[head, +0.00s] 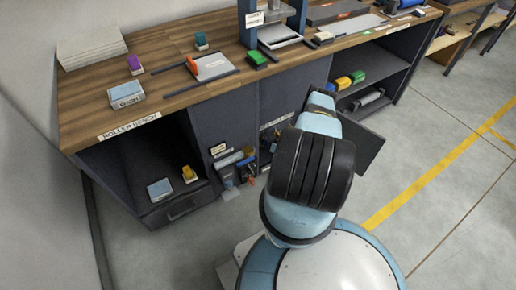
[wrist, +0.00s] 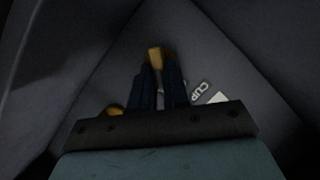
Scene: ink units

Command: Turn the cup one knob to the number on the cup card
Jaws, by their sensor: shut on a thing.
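In the wrist view my gripper (wrist: 160,72) points into a dark, dim recess. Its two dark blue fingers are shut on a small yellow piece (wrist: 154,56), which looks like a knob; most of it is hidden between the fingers. A label reading CUP (wrist: 203,90) lies to the right of the fingers, with a pale card edge (wrist: 218,98) beside it, partly cut off by my wrist. No number can be read. A second yellow piece (wrist: 115,110) shows at the lower left, partly hidden. In the head view my arm hides the gripper.
Dark panels close in on both sides of the gripper in the wrist view. In the head view a long wooden bench (head: 175,97) carries blocks, trays and a press-like frame. An open shelf (head: 372,75) with coloured pieces is at right. The floor at right is clear.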

